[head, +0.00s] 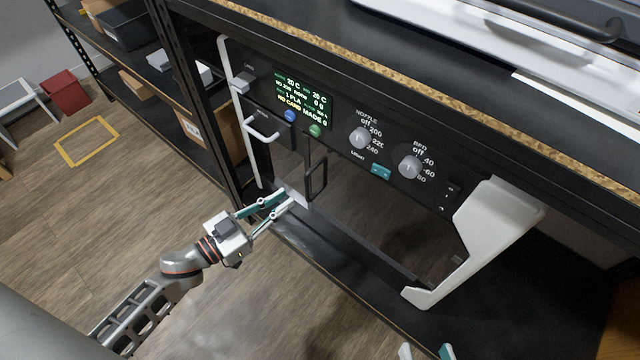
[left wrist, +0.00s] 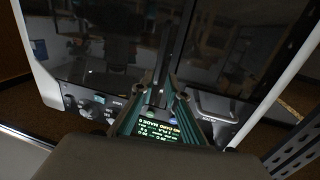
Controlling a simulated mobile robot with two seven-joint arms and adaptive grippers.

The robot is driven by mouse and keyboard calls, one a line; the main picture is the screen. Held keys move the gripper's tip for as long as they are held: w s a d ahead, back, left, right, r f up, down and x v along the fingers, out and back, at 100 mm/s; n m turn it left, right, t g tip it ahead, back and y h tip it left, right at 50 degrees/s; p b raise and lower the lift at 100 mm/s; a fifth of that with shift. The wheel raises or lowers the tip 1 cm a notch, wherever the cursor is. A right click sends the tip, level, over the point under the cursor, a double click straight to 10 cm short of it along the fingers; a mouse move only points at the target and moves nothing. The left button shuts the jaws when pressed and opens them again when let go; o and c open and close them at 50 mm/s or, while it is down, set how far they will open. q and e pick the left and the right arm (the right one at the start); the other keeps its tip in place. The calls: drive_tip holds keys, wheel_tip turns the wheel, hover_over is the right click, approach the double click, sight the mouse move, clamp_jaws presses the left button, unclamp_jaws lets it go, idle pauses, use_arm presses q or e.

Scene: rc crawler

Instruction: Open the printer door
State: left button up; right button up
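The printer (head: 350,150) sits in the black rack, with a dark glossy front door (head: 375,215) that looks closed. A black upright door handle (head: 316,178) stands at the door's left side. My left gripper (head: 289,199) is low and just left of this handle, with its teal fingers pointing at it and a narrow gap between the tips. In the left wrist view, the fingers (left wrist: 161,92) reach toward a dark bar in front of the glossy door; contact cannot be told. My right gripper (head: 426,352) shows only its two separated tips at the bottom edge.
The control panel above the door has a display (head: 304,98), knobs (head: 360,137) and buttons. A light drawer handle (head: 262,130) is at its left. A white side frame (head: 490,225) bounds the right. The wooden floor (head: 200,320) in front is open.

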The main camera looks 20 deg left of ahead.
sight(308, 199)
use_arm(q)
drive_tip(key=x, duration=0.2)
drive_tip(key=b+x, duration=0.1)
drive_tip(key=x, duration=0.2)
drive_tip(key=f+x, duration=0.1)
drive_tip(key=x, duration=0.2)
drive_tip(key=shift+d+b, duration=0.15)
drive_tip(key=shift+b, duration=0.15)
use_arm(e)
drive_tip(key=shift+s+a+f+m, duration=0.15)
drive_tip(key=shift+a+m, duration=0.25)
drive_tip(key=shift+s+a+f+m, duration=0.1)
drive_tip(key=shift+s+a+m, duration=0.05)
drive_tip(key=shift+a+m, duration=0.25)
use_arm(q)
clamp_jaws()
drive_tip(key=shift+s, duration=0.1)
